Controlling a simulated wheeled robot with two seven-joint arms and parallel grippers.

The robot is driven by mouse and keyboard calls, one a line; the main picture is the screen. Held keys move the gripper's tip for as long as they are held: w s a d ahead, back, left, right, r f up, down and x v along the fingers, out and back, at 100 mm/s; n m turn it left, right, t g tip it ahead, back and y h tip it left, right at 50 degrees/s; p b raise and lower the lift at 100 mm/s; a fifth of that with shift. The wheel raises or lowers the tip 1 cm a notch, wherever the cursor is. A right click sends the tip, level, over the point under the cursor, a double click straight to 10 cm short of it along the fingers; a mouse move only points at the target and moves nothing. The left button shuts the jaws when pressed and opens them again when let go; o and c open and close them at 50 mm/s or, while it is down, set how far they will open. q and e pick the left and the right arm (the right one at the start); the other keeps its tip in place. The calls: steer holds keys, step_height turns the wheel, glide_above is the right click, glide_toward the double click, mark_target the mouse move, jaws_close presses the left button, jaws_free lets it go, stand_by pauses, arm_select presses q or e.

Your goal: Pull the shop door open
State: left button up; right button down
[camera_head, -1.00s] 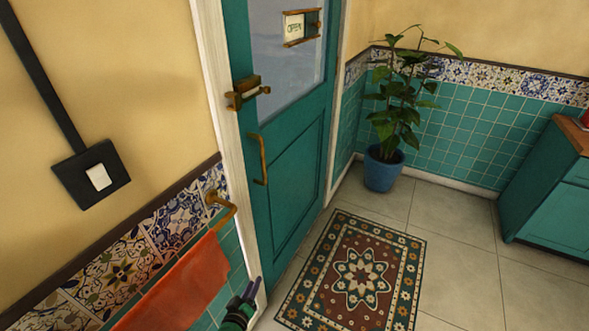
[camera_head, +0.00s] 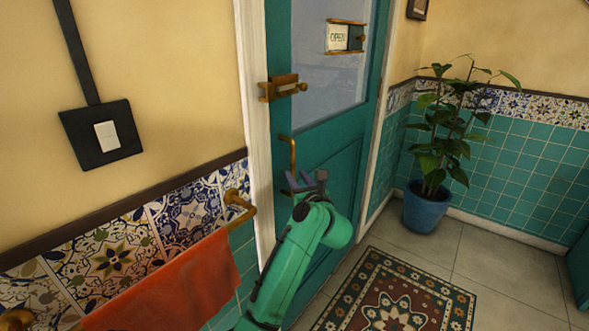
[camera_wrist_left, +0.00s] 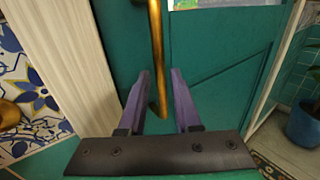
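The teal shop door (camera_head: 330,150) with a glass pane looks shut in its white frame. Its brass pull handle (camera_head: 291,160) is a vertical bar; it also shows in the left wrist view (camera_wrist_left: 157,60). A brass latch (camera_head: 283,88) sits above the handle. My left gripper (camera_head: 303,180) is in front of the door by the handle's lower end. In the left wrist view my left gripper (camera_wrist_left: 158,95) has its purple fingers apart, with the handle's lower end appearing between them. I cannot tell if they touch it. My right gripper is not in view.
A red towel (camera_head: 175,285) hangs from a brass rail on the tiled wall at left. A patterned rug (camera_head: 395,295) lies on the floor before the door. A potted plant (camera_head: 427,207) stands at right. A light switch (camera_head: 106,135) is on the wall.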

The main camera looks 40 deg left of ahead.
mark_target(293, 172)
arm_select(q)
steer(key=x, duration=0.4)
steer(key=shift+c, duration=0.4)
jaws_close()
steer(key=shift+f, duration=0.1)
stand_by(0.9)
